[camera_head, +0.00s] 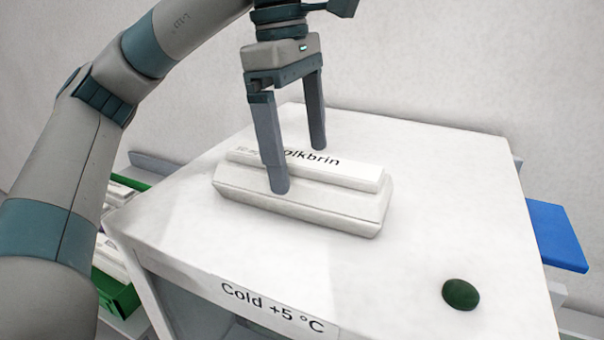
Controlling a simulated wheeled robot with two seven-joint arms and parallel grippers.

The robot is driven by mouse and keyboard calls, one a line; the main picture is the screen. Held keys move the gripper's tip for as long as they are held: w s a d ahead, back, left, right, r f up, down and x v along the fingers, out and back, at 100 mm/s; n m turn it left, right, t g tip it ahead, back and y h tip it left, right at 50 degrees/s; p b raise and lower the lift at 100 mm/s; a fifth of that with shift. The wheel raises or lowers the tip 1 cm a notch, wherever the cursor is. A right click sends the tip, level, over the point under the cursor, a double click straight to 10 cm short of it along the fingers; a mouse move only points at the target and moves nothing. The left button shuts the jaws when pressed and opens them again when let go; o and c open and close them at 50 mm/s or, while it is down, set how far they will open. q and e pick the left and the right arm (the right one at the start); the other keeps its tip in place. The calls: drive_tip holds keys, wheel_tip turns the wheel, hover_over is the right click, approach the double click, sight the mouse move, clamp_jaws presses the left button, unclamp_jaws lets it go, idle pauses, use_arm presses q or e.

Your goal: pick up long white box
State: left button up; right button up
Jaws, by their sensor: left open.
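A long white box (330,205) lies on top of a white cabinet (430,190) marked "Cold +5 °C". A narrower white piece with dark lettering ending in "olkbrin" forms its upper part. My left gripper (298,170) comes down from above with its two fingers apart. I cannot tell whether either finger touches the box. My right gripper does not show.
A dark green round object (460,294) sits on the cabinet top at the front right. A blue panel (556,236) sticks out to the right of the cabinet. A green crate (116,294) with white items stands at the left. A wall rises behind.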

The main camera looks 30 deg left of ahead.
use_arm(q)
drive_tip(key=shift+d+f, duration=0.1)
drive_tip(key=shift+f, duration=0.7)
drive_tip(key=shift+d+f, duration=0.1)
drive_tip(key=shift+f, duration=0.15)
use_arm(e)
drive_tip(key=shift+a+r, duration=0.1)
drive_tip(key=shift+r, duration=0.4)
use_arm(q)
drive_tip(key=c, duration=1.7)
drive_tip(key=shift+r, duration=0.15)
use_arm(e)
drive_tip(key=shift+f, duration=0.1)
